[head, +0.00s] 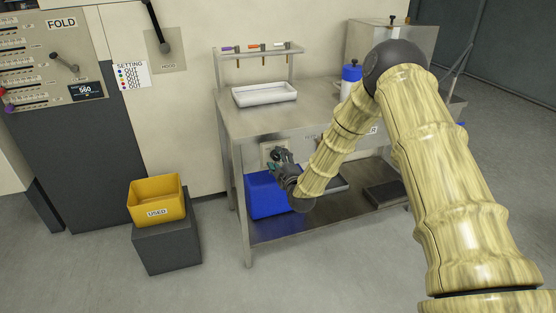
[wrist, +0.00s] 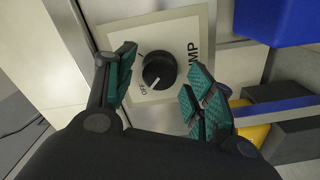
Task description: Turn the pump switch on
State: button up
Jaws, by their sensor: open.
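The pump switch (wrist: 159,70) is a round black knob on a cream plate (wrist: 188,24) marked "OFF" and "PUMP", seen close in the wrist view. Its pale pointer line is on the side toward the "OFF" label.
A blue bin (head: 262,196) stands on the steel table's lower shelf, just below my gripper. A white tray (head: 264,94) and a blue-capped bottle (head: 350,80) are on the tabletop. A yellow "USED" bin (head: 157,212) sits on a grey block at the left.

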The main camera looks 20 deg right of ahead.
jog(key=shift+w, duration=0.45)
jog(key=c, duration=1)
